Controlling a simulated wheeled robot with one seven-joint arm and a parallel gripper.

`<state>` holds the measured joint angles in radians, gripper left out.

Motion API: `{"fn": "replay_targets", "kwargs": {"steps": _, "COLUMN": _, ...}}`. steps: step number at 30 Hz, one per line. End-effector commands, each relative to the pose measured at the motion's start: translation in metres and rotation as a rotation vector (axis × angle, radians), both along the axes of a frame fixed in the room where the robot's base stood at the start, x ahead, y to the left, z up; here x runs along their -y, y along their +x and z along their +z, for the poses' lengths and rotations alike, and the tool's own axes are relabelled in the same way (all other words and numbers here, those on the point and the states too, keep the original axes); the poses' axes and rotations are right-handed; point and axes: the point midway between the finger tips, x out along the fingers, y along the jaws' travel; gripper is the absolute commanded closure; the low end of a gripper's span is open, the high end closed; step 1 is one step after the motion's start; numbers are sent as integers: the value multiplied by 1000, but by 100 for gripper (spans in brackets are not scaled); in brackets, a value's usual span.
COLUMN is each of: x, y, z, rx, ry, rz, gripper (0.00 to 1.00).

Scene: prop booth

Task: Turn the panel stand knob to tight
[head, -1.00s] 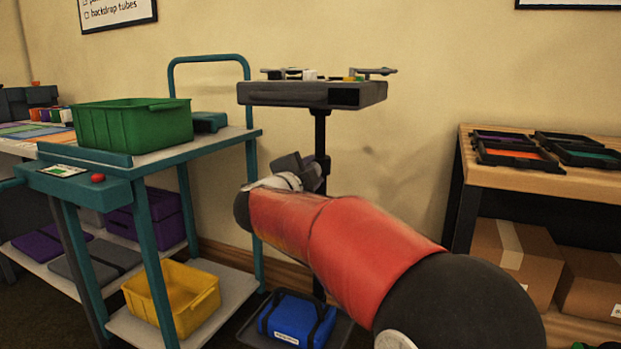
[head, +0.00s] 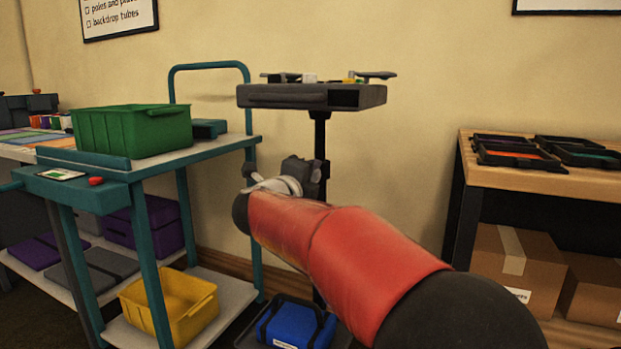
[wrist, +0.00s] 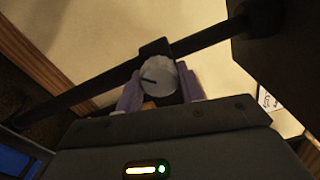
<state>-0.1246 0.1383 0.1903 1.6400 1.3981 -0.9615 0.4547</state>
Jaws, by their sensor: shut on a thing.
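The panel stand (head: 320,135) is a dark upright pole carrying a grey tray-like top (head: 290,96). Its knob (wrist: 158,77) is a light grey round dial with a dark pointer line, seen in the wrist view on a dark clamp on the pole. The pointer line lies toward the left of the dial. My gripper (wrist: 159,86) has one finger on each side of the knob and is shut on it. In the head view my gripper (head: 306,172) is at the pole below the top, and my wrist hides the knob. No tight marking is readable.
A teal cart (head: 205,150) with a green bin (head: 130,131) and a yellow bin (head: 172,308) stands left of the stand. A blue case (head: 293,328) lies at the stand's foot. A wooden bench (head: 520,178) with dark trays is at right.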

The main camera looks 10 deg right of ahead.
Motion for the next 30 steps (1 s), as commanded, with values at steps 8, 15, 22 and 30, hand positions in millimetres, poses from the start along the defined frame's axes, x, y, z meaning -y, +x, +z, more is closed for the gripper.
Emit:
{"fn": "replay_targets", "kwargs": {"steps": 8, "x": 0, "y": 0, "z": -2, "rx": 3, "ry": 9, "rz": 0, "gripper": 85}}
{"fn": "replay_targets", "kwargs": {"steps": 15, "x": 0, "y": 0, "z": -2, "rx": 3, "ry": 9, "rz": 0, "gripper": 53}}
{"fn": "replay_targets", "kwargs": {"steps": 22, "x": 0, "y": 0, "z": -1, "rx": 4, "ry": 7, "rz": -1, "gripper": 41}}
{"fn": "replay_targets", "kwargs": {"steps": 30, "x": -7, "y": -9, "z": 0, "rx": 3, "ry": 6, "rz": 1, "gripper": 41}}
